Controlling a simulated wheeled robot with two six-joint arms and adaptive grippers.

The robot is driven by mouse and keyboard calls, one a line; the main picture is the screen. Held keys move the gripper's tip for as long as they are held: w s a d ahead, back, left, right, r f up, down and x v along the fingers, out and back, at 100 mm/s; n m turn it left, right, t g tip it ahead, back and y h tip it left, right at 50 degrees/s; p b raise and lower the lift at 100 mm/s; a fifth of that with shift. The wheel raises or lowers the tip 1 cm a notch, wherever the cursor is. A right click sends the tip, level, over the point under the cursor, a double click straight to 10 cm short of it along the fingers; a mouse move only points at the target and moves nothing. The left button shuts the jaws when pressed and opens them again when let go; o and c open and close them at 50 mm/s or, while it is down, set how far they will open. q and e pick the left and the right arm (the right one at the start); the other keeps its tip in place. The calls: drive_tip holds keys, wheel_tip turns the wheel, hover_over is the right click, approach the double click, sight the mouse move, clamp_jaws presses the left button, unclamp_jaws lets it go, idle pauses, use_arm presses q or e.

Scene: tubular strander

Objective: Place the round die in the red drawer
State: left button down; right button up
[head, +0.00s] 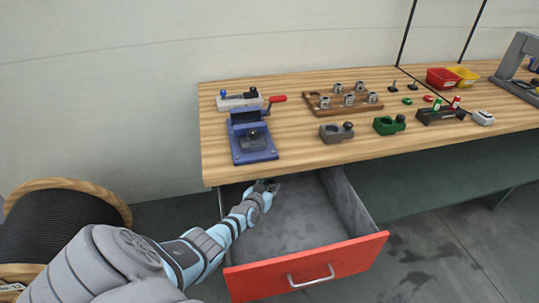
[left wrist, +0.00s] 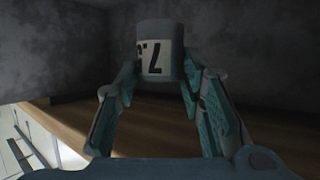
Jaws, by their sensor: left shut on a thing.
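The red drawer (head: 352,257) is pulled open below the wooden workbench, with its grey inside showing. My left gripper (head: 268,186) reaches into the rear left of the drawer space, just below the bench's front edge. In the left wrist view my left gripper (left wrist: 160,75) is shut on a dark round die (left wrist: 158,32), a short cylinder with a white label and black figures. Grey walls surround it there. In the head view the die is too small and shaded to make out clearly. I cannot tell whether it touches the drawer floor. My right gripper is not in view.
The workbench edge (head: 300,170) overhangs the drawer's rear. On the bench stand a blue vise-like fixture (head: 250,140), a wooden rack (head: 343,103) with metal pieces, grey and green holders, and red and yellow bins. A black cable reel (head: 60,225) stands at left. The drawer floor's middle looks clear.

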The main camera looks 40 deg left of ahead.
use_arm(q)
drive_tip(key=shift+w+f+b, duration=0.1)
drive_tip(key=shift+f+b, duration=2)
drive_tip(key=shift+f, duration=0.25)
drive_tip(key=c, duration=1.1)
unclamp_jaws()
drive_tip(key=shift+o, duration=0.2)
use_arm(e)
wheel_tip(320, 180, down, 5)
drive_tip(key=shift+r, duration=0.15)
use_arm(q)
drive_tip(key=shift+r, duration=0.15)
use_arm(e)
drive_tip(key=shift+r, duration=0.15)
use_arm(q)
drive_tip(key=p+v, duration=1.2)
drive_tip(key=shift+r, duration=0.5)
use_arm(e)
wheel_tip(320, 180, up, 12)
use_arm(q)
drive_tip(key=shift+d, duration=0.1)
